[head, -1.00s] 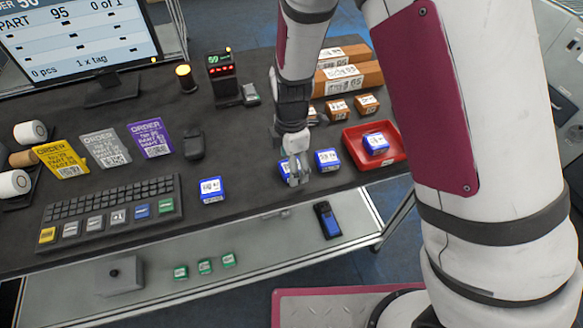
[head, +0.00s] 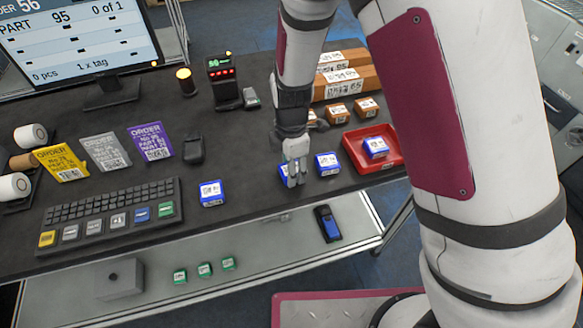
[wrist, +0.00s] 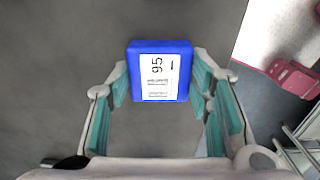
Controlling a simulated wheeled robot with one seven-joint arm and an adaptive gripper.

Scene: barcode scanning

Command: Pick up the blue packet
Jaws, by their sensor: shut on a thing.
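My gripper (head: 293,178) is at the front part of the dark table and shut on a blue packet (wrist: 160,70). In the wrist view the packet lies between the teal finger pads, its white label marked 95 facing the camera. In the head view the fingers partly hide this packet (head: 284,171); I cannot tell whether it touches the table. Other blue packets with white labels are a near one right of my gripper (head: 327,163), one to the left beside the keyboard (head: 211,193), and one in the red tray (head: 375,147).
The red tray (head: 393,161) stands at the table's right end. Brown boxes (head: 345,82) are behind my gripper. A scanner stand (head: 223,82), order cards and a keyboard (head: 110,213) occupy the left. A lower shelf (head: 270,240) holds green packets and a handheld device (head: 327,223).

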